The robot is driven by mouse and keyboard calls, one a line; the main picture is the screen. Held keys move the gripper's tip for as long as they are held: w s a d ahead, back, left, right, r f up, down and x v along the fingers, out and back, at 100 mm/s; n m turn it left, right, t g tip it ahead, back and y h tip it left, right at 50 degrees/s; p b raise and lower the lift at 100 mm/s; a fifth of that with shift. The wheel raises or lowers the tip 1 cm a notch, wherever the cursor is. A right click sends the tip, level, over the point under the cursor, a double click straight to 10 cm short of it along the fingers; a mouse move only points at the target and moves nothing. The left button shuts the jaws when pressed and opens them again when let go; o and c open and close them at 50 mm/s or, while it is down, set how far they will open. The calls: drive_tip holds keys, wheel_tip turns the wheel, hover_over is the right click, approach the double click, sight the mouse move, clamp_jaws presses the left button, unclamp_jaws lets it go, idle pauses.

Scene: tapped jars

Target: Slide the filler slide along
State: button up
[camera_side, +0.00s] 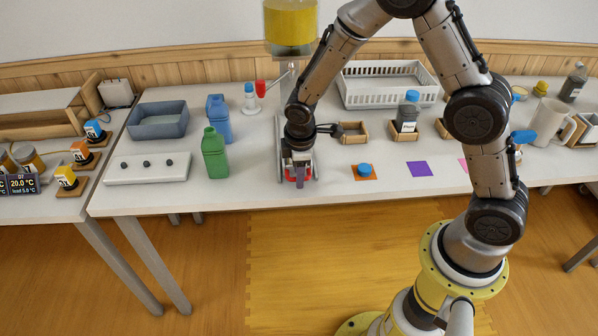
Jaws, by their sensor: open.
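The filler has a tank of yellow liquid (290,25) at the top centre. Below it a narrow pale rail base (281,150) runs towards the front edge of the table. A red part (308,178), which looks like the filler slide, sits at the near end of this base. My gripper (299,176) points down over the red part and is open. The fingers overlap the red part in this view, so I cannot tell whether they touch it.
A green bottle (214,155) and a blue bottle (218,120) stand left of the filler. A blue cap (364,171) lies on an orange square (371,178) to the right. A jar (407,115) and a white basket (390,88) stand behind. The table front between the squares is clear.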

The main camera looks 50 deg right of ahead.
drive_tip(key=shift+c, duration=0.2)
clamp_jaws()
idle(1.2)
